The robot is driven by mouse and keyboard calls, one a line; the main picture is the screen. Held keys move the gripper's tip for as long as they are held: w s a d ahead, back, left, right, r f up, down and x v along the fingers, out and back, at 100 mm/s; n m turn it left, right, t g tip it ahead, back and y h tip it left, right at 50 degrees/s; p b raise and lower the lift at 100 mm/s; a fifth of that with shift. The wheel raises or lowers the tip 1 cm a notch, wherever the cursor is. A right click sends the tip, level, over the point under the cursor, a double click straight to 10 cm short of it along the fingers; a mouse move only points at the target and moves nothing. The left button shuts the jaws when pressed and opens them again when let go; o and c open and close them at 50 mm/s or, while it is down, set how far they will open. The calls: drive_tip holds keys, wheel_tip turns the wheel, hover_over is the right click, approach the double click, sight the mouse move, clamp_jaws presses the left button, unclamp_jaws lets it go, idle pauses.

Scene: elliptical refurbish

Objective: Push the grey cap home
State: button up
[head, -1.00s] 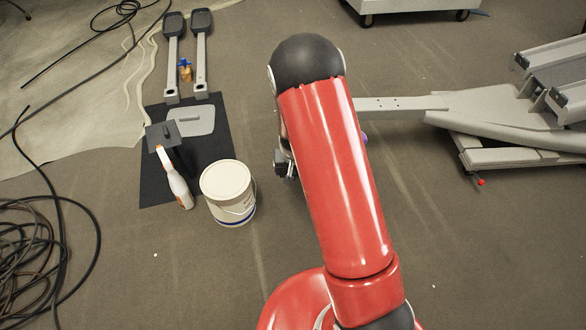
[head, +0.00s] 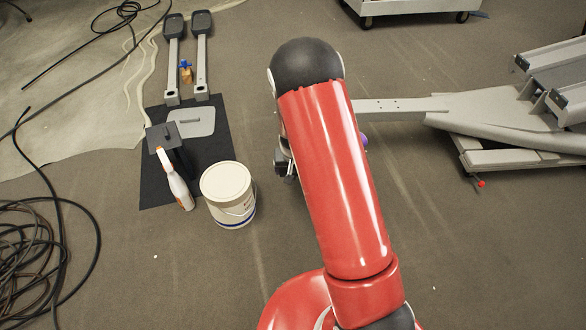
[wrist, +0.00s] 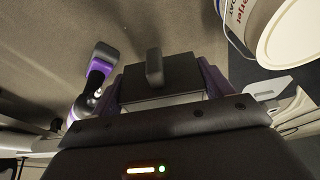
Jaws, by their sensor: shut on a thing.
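My gripper (wrist: 162,90) has purple-sided fingers on both sides of a dark grey block with a raised tab (wrist: 154,67). It is shut on this block, which looks like the grey cap. In the head view my red arm hides most of the gripper; only a small dark part (head: 286,165) shows left of the arm. A light grey beam (head: 395,105) of the elliptical ends behind my arm, and its near end is hidden. I cannot tell whether the cap touches the machine. A purple and grey part (wrist: 98,72) shows left of the gripper in the wrist view.
A white bucket (head: 226,181) stands left of my arm, beside a spray bottle (head: 175,182). A black mat (head: 154,187) holds a light grey plate (head: 191,122). Two pedal arms (head: 201,65) lie behind. Cables (head: 45,245) coil at left. The elliptical frame (head: 490,110) stands right.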

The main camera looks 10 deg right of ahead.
drive_tip(key=shift+w, duration=0.1)
drive_tip(key=o, duration=0.9)
drive_tip(key=shift+o, duration=0.2)
drive_tip(key=shift+p+v, duration=0.75)
drive_tip(key=shift+v, duration=3.2)
drive_tip(key=s+r+y+p, duration=0.1)
drive_tip(key=s+r, duration=0.3)
drive_tip(key=r, duration=0.4)
drive_tip(key=s+r+n+t+p, duration=0.1)
drive_tip(key=s+r+p, duration=0.15)
drive_tip(key=r, duration=0.55)
drive_tip(key=s+r+y+p, duration=0.1)
drive_tip(key=s+r, duration=0.3)
drive_tip(key=r, duration=0.4)
drive_tip(key=s+r+p, duration=0.1)
drive_tip(key=s+r, duration=0.4)
drive_tip(key=s, duration=0.3)
drive_tip(key=s+r+n+t+h+p, duration=0.1)
drive_tip(key=s+r, duration=0.4)
drive_tip(key=s, duration=0.4)
drive_tip(key=shift+s+r+p, duration=0.2)
drive_tip(key=shift+r+p, duration=0.1)
drive_tip(key=shift+r, duration=0.1)
drive_tip(key=shift+d, duration=0.1)
